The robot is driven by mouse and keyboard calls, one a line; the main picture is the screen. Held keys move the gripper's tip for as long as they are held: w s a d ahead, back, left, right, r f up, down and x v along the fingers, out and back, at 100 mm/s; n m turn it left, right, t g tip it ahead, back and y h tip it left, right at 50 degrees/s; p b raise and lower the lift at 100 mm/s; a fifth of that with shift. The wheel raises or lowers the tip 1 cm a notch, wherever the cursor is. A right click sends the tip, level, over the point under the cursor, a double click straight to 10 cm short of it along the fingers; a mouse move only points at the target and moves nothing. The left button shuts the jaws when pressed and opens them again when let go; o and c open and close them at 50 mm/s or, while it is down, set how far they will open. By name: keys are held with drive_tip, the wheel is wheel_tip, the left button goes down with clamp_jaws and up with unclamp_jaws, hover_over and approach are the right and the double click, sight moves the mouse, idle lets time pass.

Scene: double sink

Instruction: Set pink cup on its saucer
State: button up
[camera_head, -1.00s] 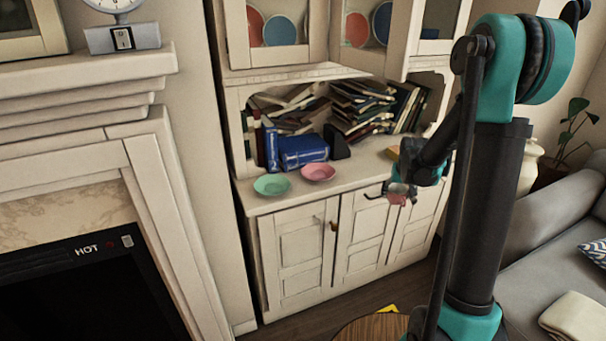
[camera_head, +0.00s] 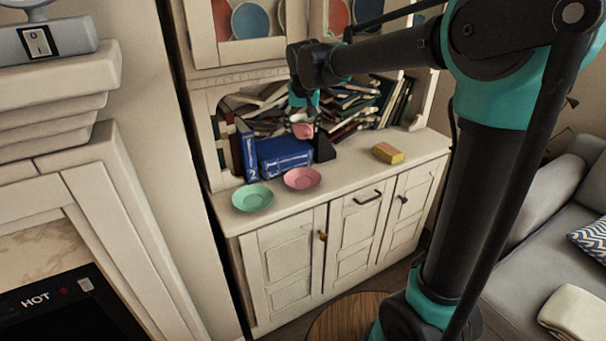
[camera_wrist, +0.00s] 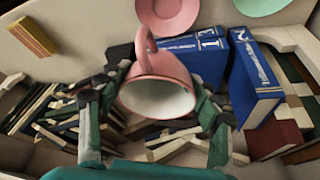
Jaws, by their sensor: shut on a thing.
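The pink cup (camera_head: 303,130) is held in my gripper (camera_head: 302,118), above and behind the pink saucer. In the wrist view the cup (camera_wrist: 160,82) sits between the two fingers of my gripper (camera_wrist: 155,105), its white inside facing the camera and its handle toward the top. The pink saucer (camera_head: 302,180) lies empty on the cabinet counter, and part of it shows at the top of the wrist view (camera_wrist: 168,14). The cup is apart from the saucer.
A green saucer (camera_head: 252,198) lies left of the pink one. Blue books (camera_head: 284,157) stand close behind the saucers, with piled books (camera_head: 350,105) further back. A yellow sponge-like block (camera_head: 387,153) lies to the right. The counter (camera_head: 345,179) between is clear.

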wheel_tip(320, 180, down, 17)
drive_tip(key=shift+f, duration=0.2)
drive_tip(key=shift+f, duration=0.25)
idle(0.3)
drive_tip(key=o, duration=1.3)
